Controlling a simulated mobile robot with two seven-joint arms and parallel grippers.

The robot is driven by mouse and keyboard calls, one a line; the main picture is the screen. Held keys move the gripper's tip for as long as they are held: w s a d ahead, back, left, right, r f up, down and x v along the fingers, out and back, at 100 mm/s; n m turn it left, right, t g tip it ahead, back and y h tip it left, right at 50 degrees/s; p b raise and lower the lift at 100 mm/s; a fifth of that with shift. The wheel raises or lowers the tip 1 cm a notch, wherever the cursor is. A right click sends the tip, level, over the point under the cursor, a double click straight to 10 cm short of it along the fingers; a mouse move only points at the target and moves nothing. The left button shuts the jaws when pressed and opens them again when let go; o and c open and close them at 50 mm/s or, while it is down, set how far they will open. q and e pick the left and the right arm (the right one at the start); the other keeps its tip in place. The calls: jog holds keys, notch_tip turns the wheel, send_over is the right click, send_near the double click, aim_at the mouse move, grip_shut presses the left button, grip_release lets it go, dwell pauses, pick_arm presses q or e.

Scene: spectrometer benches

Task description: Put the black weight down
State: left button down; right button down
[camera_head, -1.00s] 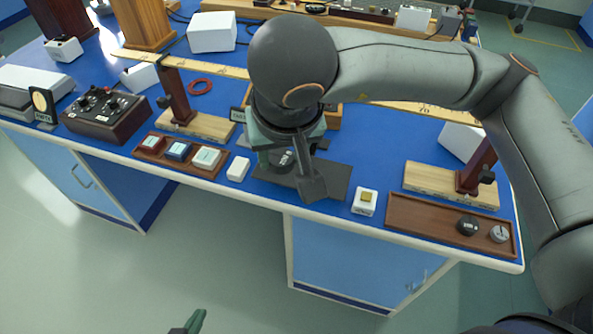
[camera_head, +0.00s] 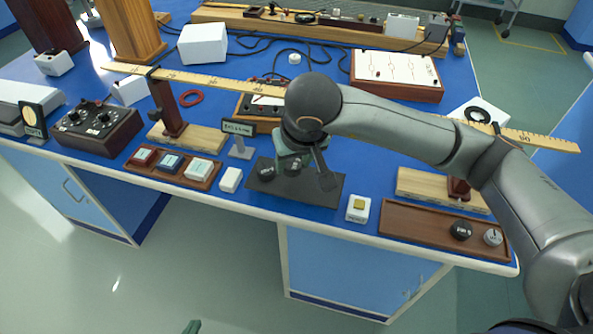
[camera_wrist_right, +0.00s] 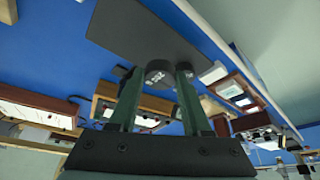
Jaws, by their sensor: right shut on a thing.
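My right gripper (camera_head: 292,163) is shut on a black weight (camera_head: 293,169), low over the dark mat (camera_head: 262,187); I cannot tell whether the weight touches it. The right wrist view shows the held weight (camera_wrist_right: 157,71) between the two green fingers (camera_wrist_right: 158,78), with the mat (camera_wrist_right: 145,38) beyond. Another black weight (camera_head: 266,172) stands on the mat, left of the held one. Of my left gripper, only a green tip (camera_head: 192,327) shows at the bottom edge, so its opening is hidden.
A wooden tray (camera_head: 410,222) at the right holds a black weight (camera_head: 461,230) and a grey weight (camera_head: 493,237). A white block (camera_head: 230,180) and a small white box (camera_head: 358,208) flank the mat. A sign (camera_head: 238,129) stands behind. The mat's right part is bare.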

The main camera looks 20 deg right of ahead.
aim_at(298, 167)
jog(key=shift+w+d+f, duration=0.15)
jog(key=shift+w+f, duration=0.05)
jog(key=f, duration=0.3)
jog(key=shift+w+d+f, duration=0.2)
jog(key=shift+d+f, duration=0.05)
jog(key=shift+f, duration=0.2)
jog(key=shift+f, duration=0.3)
jog(key=c, duration=0.7)
grip_release()
jog(key=shift+r, duration=0.1)
jog(key=o, duration=0.3)
jog(key=shift+o, duration=0.2)
